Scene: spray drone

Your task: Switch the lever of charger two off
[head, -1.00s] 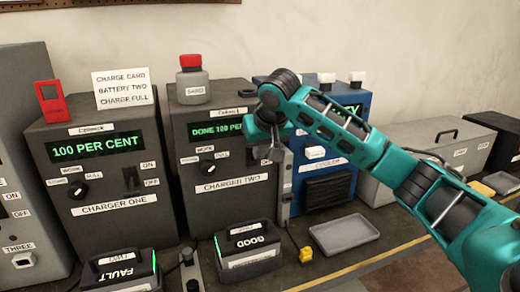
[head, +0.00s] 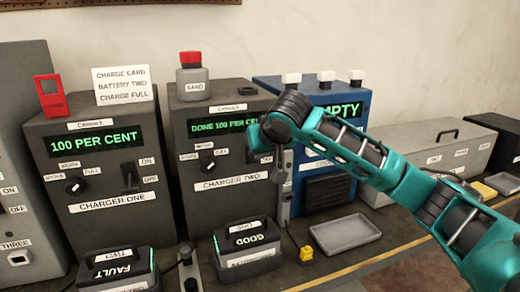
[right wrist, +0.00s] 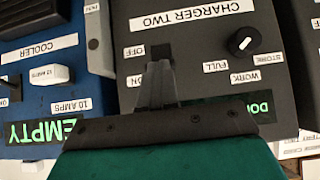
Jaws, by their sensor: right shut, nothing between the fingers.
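Charger two (head: 222,202) is a dark grey box with a green display, a knob and a name label. It also shows upside down in the right wrist view (right wrist: 212,50). My right gripper (head: 280,170) is in front of its right side and covers the lever area in the head view. In the right wrist view my right gripper's fingers (right wrist: 158,72) are shut and empty, with tips at the lever slot beside the OFF and ON labels. The dark lever is mostly hidden behind the tips, so I cannot tell its position. My left gripper is not in view.
Charger one (head: 110,224) stands to the left, its dark lever (head: 129,178) in view. The blue cooler (head: 345,105) stands close on the right. Batteries labelled FAULT (head: 118,270) and GOOD (head: 248,250) sit in front. A grey tray (head: 345,236) lies on the bench.

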